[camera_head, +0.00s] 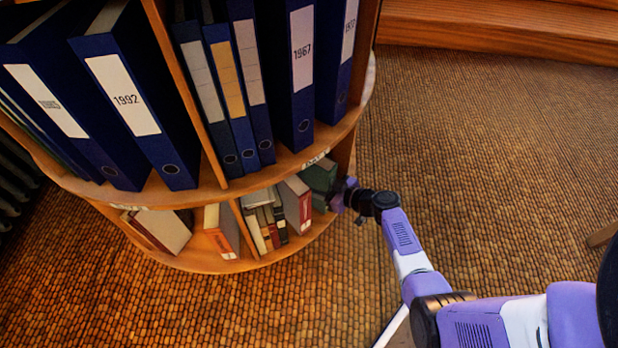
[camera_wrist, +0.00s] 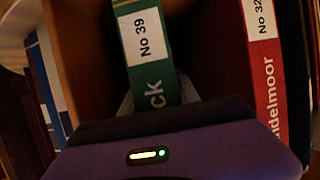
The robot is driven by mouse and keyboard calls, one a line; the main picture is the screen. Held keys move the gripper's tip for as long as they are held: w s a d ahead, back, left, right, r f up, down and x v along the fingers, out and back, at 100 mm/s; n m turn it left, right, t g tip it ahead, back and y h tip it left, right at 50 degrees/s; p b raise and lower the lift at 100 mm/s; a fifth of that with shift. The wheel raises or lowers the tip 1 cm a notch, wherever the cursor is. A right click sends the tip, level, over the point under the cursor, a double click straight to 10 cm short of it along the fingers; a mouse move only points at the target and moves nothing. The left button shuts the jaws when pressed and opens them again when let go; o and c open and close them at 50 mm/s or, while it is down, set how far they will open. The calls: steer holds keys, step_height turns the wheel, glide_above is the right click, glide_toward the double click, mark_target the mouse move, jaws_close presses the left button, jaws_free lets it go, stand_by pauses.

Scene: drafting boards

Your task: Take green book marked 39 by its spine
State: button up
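The green book marked No 39 (camera_wrist: 145,45) stands in the lower shelf, its spine toward my gripper. In the head view the green book (camera_head: 318,177) is at the right end of the lower shelf, partly hidden by the upper shelf and my gripper. My gripper (camera_wrist: 157,98) has one grey finger on each side of the lower spine, with no clear gap on either side. It looks shut on the book; the fingertips are hidden. In the head view my gripper (camera_head: 342,195) reaches in from the right.
A red book marked No 32 (camera_wrist: 258,75) stands right of the green one in the wrist view. Other books (camera_head: 270,220) stand further left on the lower shelf (camera_head: 215,262). Blue binders (camera_head: 292,80) fill the upper shelf.

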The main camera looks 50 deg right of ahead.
jaws_close()
steer(key=shift+r, duration=0.15)
steer(key=shift+r, duration=0.1)
